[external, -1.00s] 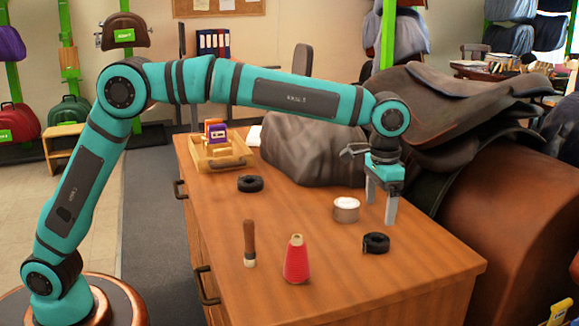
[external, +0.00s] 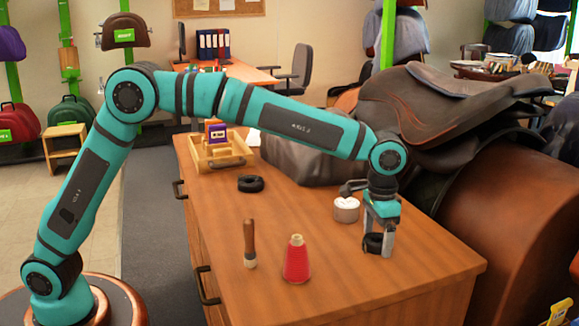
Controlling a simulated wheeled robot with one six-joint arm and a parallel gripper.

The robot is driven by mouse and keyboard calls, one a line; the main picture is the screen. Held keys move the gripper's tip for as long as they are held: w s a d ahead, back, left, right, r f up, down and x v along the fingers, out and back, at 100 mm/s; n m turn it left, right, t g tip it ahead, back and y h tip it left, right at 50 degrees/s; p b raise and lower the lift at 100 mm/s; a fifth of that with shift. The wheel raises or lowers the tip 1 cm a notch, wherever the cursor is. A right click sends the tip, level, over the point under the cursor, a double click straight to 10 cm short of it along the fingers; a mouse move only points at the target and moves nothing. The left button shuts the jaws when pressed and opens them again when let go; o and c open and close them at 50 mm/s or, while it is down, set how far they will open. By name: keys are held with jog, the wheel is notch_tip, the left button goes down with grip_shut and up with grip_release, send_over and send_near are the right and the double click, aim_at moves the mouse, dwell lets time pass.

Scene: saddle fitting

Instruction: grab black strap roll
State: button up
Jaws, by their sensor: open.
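Two black rolls are on the wooden table. One black strap roll (external: 373,243) is near the right front, partly hidden by my gripper. Another black roll (external: 250,184) lies flat further back on the left. My gripper (external: 377,247) points down at the right-hand roll, with its fingers low beside or around it. The jaws are open. I cannot tell whether the fingers touch the roll.
A white-topped tin (external: 346,209) stands just behind my gripper. A red thread cone (external: 296,260) and a wooden-handled tool (external: 249,243) stand to the left. A wooden tray (external: 221,157) is at the back left. A brown saddle (external: 440,110) rises on the right.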

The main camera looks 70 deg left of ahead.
jog(key=c, duration=1.2)
jog(key=shift+o, duration=0.2)
jog(key=shift+r, duration=0.1)
